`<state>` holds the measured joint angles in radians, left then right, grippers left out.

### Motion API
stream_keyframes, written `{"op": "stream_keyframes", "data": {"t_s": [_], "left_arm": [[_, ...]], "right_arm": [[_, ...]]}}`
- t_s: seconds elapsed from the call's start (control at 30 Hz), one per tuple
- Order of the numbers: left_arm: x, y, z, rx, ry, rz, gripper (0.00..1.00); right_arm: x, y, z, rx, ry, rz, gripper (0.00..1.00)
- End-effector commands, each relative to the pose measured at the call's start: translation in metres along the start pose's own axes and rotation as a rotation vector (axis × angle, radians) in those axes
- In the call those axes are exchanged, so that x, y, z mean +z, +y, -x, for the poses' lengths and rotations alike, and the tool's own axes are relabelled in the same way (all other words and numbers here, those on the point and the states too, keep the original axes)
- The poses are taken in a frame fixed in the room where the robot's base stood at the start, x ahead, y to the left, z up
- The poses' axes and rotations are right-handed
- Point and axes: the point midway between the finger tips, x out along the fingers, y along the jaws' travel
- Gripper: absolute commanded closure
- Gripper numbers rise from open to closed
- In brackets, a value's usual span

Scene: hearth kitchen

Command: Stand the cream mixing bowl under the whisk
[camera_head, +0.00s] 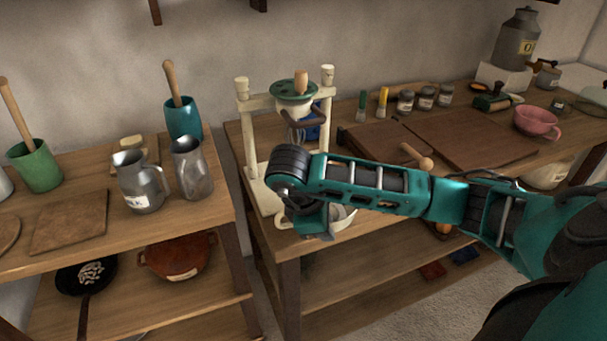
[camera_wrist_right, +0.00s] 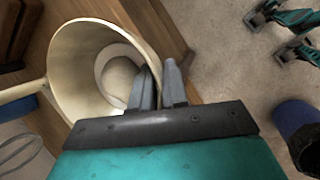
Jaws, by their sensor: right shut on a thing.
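The cream mixing bowl (camera_wrist_right: 85,65) fills the left of the right wrist view, its open mouth toward the camera. My right gripper (camera_wrist_right: 158,82) is shut on its near rim, one finger inside and one outside. In the head view the bowl (camera_head: 342,219) is partly hidden behind my right gripper (camera_head: 318,227), at the front of the whisk stand. The wire whisk (camera_head: 297,133) hangs from the cream stand (camera_head: 251,140) with a green top. The whisk wires (camera_wrist_right: 18,152) also show at lower left in the wrist view. I cannot tell whether the bowl touches the stand's base.
A wooden board (camera_head: 470,137), a pink cup (camera_head: 536,121) and several jars stand to the right on the same table. Metal jugs (camera_head: 191,168) and a teal pot (camera_head: 183,119) stand on the left table. A narrow gap separates the tables.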

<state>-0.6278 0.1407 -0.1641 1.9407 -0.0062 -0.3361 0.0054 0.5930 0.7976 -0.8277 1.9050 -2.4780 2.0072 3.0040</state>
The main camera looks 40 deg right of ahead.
Motion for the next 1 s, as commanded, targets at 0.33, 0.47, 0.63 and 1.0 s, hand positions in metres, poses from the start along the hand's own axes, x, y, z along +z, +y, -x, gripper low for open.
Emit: {"op": "stream_keyframes", "data": {"t_s": [0.33, 0.47, 0.63, 1.0], "left_arm": [[0.025, 0.000, -0.018, 0.000, 0.001, 0.000, 0.56], [0.037, 0.000, -0.026, -0.001, 0.000, -0.001, 0.56], [0.045, 0.000, -0.032, -0.002, 0.000, -0.001, 0.56], [0.059, 0.002, -0.045, 0.004, -0.004, 0.000, 0.56]], "right_arm": [[-0.012, 0.019, -0.007, 0.004, 0.000, -0.013, 1.00], [-0.019, 0.034, -0.006, 0.001, 0.000, -0.016, 1.00], [-0.036, 0.066, -0.007, -0.002, 0.002, -0.016, 1.00], [-0.064, 0.119, -0.012, 0.000, 0.002, -0.015, 1.00]]}}
